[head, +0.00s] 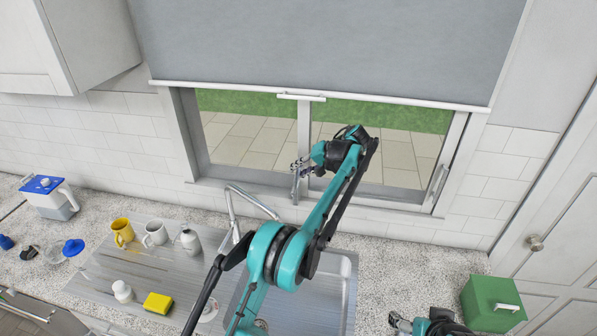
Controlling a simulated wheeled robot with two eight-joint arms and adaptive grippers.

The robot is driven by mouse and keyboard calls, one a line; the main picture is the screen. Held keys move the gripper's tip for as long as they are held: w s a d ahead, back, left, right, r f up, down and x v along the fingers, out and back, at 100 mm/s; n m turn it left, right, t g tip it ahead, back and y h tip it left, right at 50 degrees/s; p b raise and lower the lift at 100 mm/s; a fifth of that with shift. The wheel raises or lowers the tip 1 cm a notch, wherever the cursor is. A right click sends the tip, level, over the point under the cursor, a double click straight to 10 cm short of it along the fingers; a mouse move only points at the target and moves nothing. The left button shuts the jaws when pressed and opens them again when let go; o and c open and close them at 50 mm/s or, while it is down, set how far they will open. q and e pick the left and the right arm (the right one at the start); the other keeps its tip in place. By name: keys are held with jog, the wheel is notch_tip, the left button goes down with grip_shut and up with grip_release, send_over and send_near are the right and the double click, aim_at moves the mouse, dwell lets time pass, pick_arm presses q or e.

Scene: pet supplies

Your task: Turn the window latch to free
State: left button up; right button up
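The sliding window (304,130) has a pale frame and a central upright, and is partly covered from above by a grey roller blind. My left gripper (297,172) is at the lower part of the central upright, with its fingers pointing left and down. It is small and dark, and I cannot tell if its fingers are open or closed. No latch shows clearly there; the gripper and my arm may hide it. A pale upright handle (438,180) is on the right frame of the window, apart from the gripper. My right gripper (400,322) is low at the bottom edge, partly cut off.
A metal sink (338,290) and a curved tap (232,205) are below the window. On the drainboard stand a yellow mug (122,232), a white mug (155,234) and a yellow sponge (158,303). A green box (492,303) is at the right. The blind (330,45) hangs above.

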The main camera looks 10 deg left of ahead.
aim_at(296, 180)
pick_arm(q)
jog(key=v, duration=0.7)
jog(key=shift+d+r, duration=0.15)
jog(key=s+a+h+b, duration=0.1)
jog(key=s+b, duration=0.1)
jog(key=s+a+f+h+b, duration=0.1)
jog(key=s+b, duration=0.1)
jog(key=b, duration=0.1)
jog(key=s+a+f+m+b, duration=0.1)
jog(key=s+a+b, duration=0.1)
jog(key=s+b, duration=0.1)
jog(key=shift+s+a+f+t+h, duration=0.1)
jog(key=shift+f+t+h, duration=0.05)
jog(key=shift+t+h, duration=0.25)
jog(key=s+a+f+t+h+b, duration=0.1)
jog(key=s+a+f+h+b, duration=0.1)
jog(key=s+f+b, duration=0.7)
jog(key=s+a+f+t+h+b, duration=0.1)
jog(key=s+f+h+b, duration=0.15)
jog(key=s+f, duration=0.7)
jog(key=s+d+f+t+h+b, duration=0.1)
jog(key=s+f+b, duration=0.5)
jog(key=s+f, duration=0.6)
jog(key=s+t+h, duration=0.1)
jog(key=s, duration=0.3)
jog(key=shift+f+b, duration=0.2)
jog(key=shift+b, duration=0.15)
